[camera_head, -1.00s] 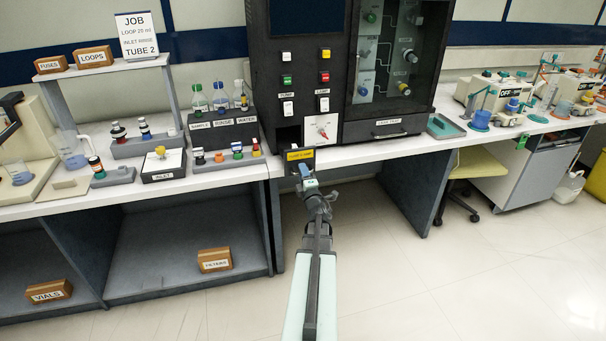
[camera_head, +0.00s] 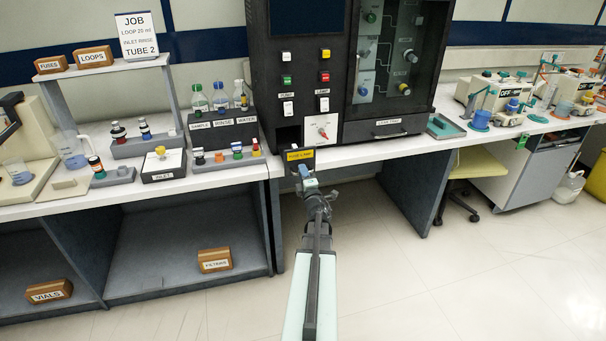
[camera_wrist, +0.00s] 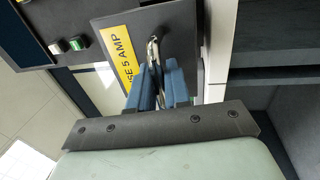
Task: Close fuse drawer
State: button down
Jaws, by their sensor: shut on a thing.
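The fuse drawer's dark front (camera_head: 293,170) carries a yellow label that reads as a fuse 5 amp label in the wrist view. It stands out in front of the black cabinet (camera_head: 268,70), below a dark slot. In the wrist view, the drawer front (camera_wrist: 184,38) has a metal handle (camera_wrist: 152,50). My gripper (camera_head: 304,173) is at the drawer front, its blue fingers (camera_wrist: 160,86) shut on the handle. The fingers hide the handle's lower part. The drawer's body behind the front is hidden.
A white panel with a red knob (camera_head: 322,128) is just right of the drawer. Bottles (camera_head: 221,99) and a box labelled INLET (camera_head: 163,165) stand on the left bench. The bench edge (camera_head: 225,183) is close by. Open floor (camera_head: 400,270) lies to the right.

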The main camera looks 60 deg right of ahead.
jog(key=shift+d, duration=0.1)
jog(key=f+x, duration=0.1)
jog(key=x, duration=0.5)
jog(key=f+x, duration=0.1)
jog(key=x, duration=0.4)
jog(key=f+x, duration=0.1)
jog(key=x, duration=0.5)
jog(key=shift+w+d, duration=0.4)
jog(key=shift+w, duration=0.1)
jog(key=c, duration=1.4)
grip_release()
jog(key=shift+o, duration=0.7)
jog(key=shift+s+a, duration=0.1)
jog(key=v, duration=1.3)
jog(key=shift+s+a, duration=0.25)
